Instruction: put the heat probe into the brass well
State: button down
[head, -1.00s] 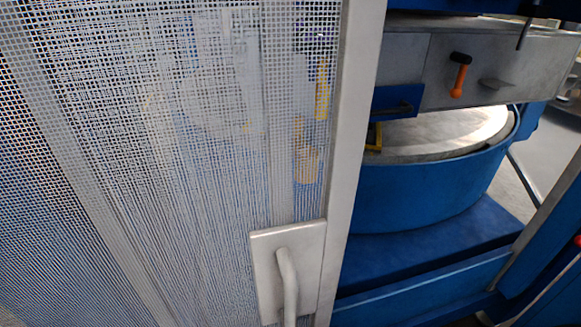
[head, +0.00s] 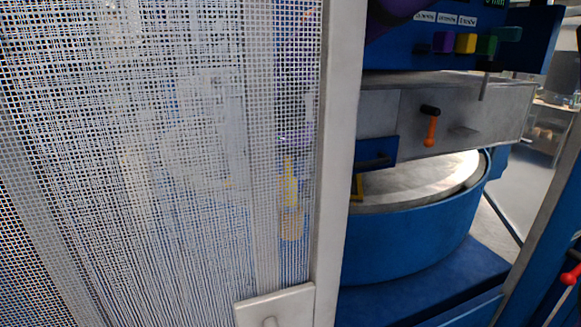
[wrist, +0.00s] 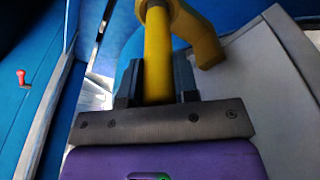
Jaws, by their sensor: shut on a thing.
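In the wrist view my gripper (wrist: 157,75) has its dark fingers shut on a yellow bar (wrist: 158,50). The bar bends into a thick yellow elbow (wrist: 205,50) at its upper right. I cannot tell whether this bar is the heat probe or a fixed handle. In the head view a yellow shape (head: 289,185) shows blurred behind the mesh, below a purple patch. An orange-handled piece with a dark top (head: 430,128) is on the grey box (head: 385,112). I cannot make out the brass well in either view.
A mesh panel (head: 130,150) with a pale frame post (head: 337,150) covers the left of the head view. Right of it stand a blue drum (head: 410,235) with a round metal plate (head: 420,185), a small yellow bracket (head: 358,186) and several coloured blocks (head: 465,42).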

jog(key=shift+f, duration=0.2)
jog(key=c, duration=0.9)
grip_release()
jog(key=shift+o, duration=0.2)
notch_tip(320, 180, up, 12)
jog(key=s, duration=0.1)
jog(key=shift+s+a, duration=0.3)
jog(key=shift+a, duration=0.15)
